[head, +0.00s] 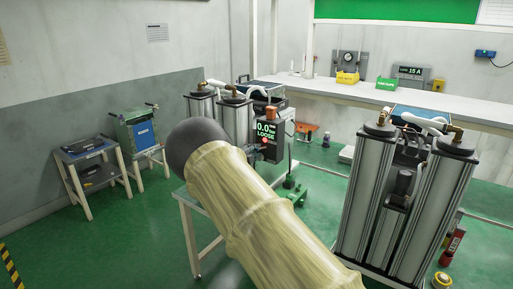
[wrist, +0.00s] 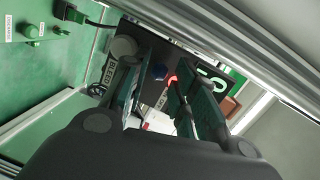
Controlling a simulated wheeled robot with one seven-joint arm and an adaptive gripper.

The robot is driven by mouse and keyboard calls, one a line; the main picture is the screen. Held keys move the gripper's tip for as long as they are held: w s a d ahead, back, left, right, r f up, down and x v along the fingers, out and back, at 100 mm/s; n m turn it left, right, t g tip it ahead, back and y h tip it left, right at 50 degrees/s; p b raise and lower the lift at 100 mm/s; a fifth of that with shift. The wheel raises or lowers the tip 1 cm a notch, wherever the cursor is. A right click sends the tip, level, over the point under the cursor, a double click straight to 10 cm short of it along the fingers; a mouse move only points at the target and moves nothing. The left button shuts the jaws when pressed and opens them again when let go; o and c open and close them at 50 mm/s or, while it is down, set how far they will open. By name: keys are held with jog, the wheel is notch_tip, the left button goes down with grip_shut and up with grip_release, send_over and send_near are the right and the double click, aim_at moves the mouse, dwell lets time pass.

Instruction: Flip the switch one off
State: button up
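A "BLEED" label (wrist: 110,76) is at the left finger. My gripper (wrist: 155,75) points at this panel with its fingers apart and nothing visibly held. I cannot tell which control is switch one, or whether a finger touches the panel. My arm hides much in the head view.
Tall metal twin columns (head: 372,180) stand at the right, and another pair (head: 236,118) stands behind my arm. A metal column (wrist: 250,50) crosses the top of the wrist view. A long white bench (head: 380,98) runs along the back. Green floor is open at the left.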

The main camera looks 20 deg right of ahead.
aim_at(261, 148)
jog(key=shift+p+x, duration=0.55)
jog(key=shift+x, duration=1.05)
grip_shut()
